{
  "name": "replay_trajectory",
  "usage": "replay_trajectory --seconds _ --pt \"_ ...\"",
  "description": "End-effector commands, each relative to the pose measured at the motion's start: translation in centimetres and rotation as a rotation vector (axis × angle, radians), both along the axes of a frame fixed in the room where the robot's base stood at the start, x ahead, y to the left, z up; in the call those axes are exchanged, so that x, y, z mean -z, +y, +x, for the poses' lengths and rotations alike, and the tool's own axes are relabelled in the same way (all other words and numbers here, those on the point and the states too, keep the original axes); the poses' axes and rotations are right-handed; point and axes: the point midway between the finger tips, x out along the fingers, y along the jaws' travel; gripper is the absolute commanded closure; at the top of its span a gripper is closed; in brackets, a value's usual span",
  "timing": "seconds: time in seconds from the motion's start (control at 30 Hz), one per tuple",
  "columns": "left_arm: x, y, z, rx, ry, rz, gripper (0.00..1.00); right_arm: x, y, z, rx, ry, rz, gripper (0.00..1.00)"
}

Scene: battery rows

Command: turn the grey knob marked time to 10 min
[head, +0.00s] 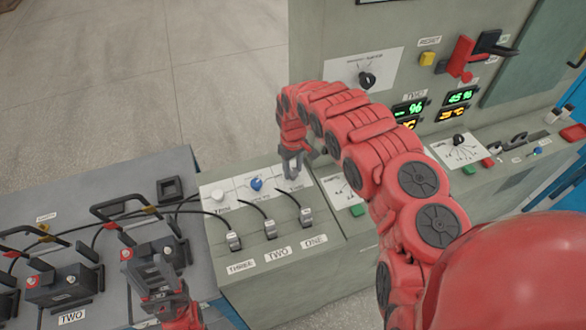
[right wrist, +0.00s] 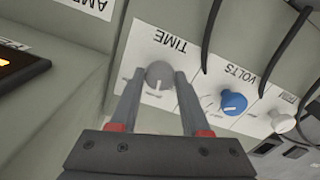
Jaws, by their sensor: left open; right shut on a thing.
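The grey knob (right wrist: 159,75) sits on a white plate marked TIME, which appears upside down in the right wrist view. A pale pointer line on the knob faces the bottom of that view; the scale marks around it are too small to read. My right gripper (right wrist: 159,82) has one finger on each side of the knob and is shut on it. In the head view my right gripper (head: 293,170) reaches down to the right end of the knob row and hides the grey knob. My left gripper (head: 160,280) is open and empty above the grey bench at lower left.
A blue knob (right wrist: 233,103) marked VOLTS and a white knob (right wrist: 283,121) sit beside the grey knob. Cables run to connectors (head: 270,229) below the row. Black batteries (head: 62,284) with handles stand on the left bench. A black selector knob (head: 367,79) is on the upright panel.

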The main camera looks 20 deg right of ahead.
Motion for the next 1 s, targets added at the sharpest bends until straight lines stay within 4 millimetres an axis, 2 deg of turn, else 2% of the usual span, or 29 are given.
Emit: replay_trajectory --seconds 0.17,0.2,0.33,0.37,0.77,0.93,1.0 --pt "0.0 0.0 0.0 0.000 0.000 0.000 0.50 -0.1 0.0 0.1 -0.001 -0.003 0.000 1.00" --pt "0.0 0.0 0.0 0.000 0.000 0.000 0.50 -0.1 0.0 0.1 -0.001 -0.003 0.000 0.50" --pt "0.0 0.0 0.0 0.000 0.000 0.000 0.50 -0.1 0.0 0.1 -0.001 -0.003 0.000 0.26" --pt "0.0 0.0 0.0 0.000 0.000 0.000 0.50 -0.1 0.0 0.1 -0.001 -0.002 0.000 0.24" --pt "0.2 0.0 0.0 0.000 0.000 0.000 0.50 -0.6 0.0 0.1 -0.002 -0.002 0.000 0.24" --pt "0.9 0.0 0.0 0.000 0.000 0.000 0.50 -2.5 -0.1 0.1 -0.001 -0.003 -0.002 0.24" --pt "0.8 0.0 0.0 0.000 0.000 0.000 0.50 -4.4 -0.2 0.3 0.000 -0.007 -0.003 0.24"
